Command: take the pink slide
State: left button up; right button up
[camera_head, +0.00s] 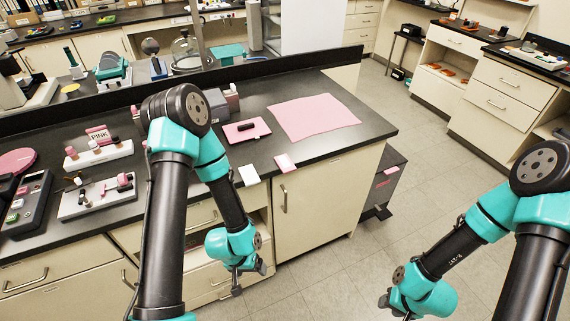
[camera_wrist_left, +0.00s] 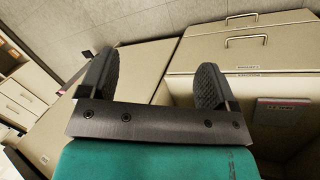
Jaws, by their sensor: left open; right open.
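Several pink things lie on the black bench, and I cannot tell for sure which is the pink slide. A small pink square piece (camera_head: 285,162) lies flat at the front edge, and a pink pad (camera_head: 247,130) with a black object on it lies behind. My left gripper (camera_head: 250,278) hangs open and empty in front of the drawers, below the bench top. My right gripper (camera_head: 388,303) is open over the floor at the lower right, far from the bench.
A large pink mat (camera_head: 313,117) covers the bench's right part. A white card (camera_head: 249,175) lies near the front edge. White racks (camera_head: 98,153) with small pink and black items and a grey control box (camera_head: 27,203) stand at left.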

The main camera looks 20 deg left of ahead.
pick_arm(q)
jog(key=w+d+r+n+t+y, duration=0.1)
jog(key=w+d+r+t+y, duration=0.25)
jog(key=w, duration=0.45)
jog(key=w+d+r+n+t+y, duration=0.25)
jog(key=w+d+t, duration=0.2)
jog(key=w, duration=0.35)
jog(key=s+d+r+n+t+y, duration=0.1)
jog(key=d+r+t+y, duration=0.1)
jog(key=d+r+y, duration=0.2)
jog(key=s+d+r+n+t+y, duration=0.1)
jog(key=d+r+t+y, duration=0.2)
jog(key=r, duration=0.7)
jog(key=shift+d+r+n+y, duration=0.4)
jog(key=shift+d+y, duration=0.65)
jog(key=shift+y, duration=0.15)
jog(key=shift+w, duration=0.15)
jog(key=x, duration=1.2)
jog(key=shift+a, duration=0.2)
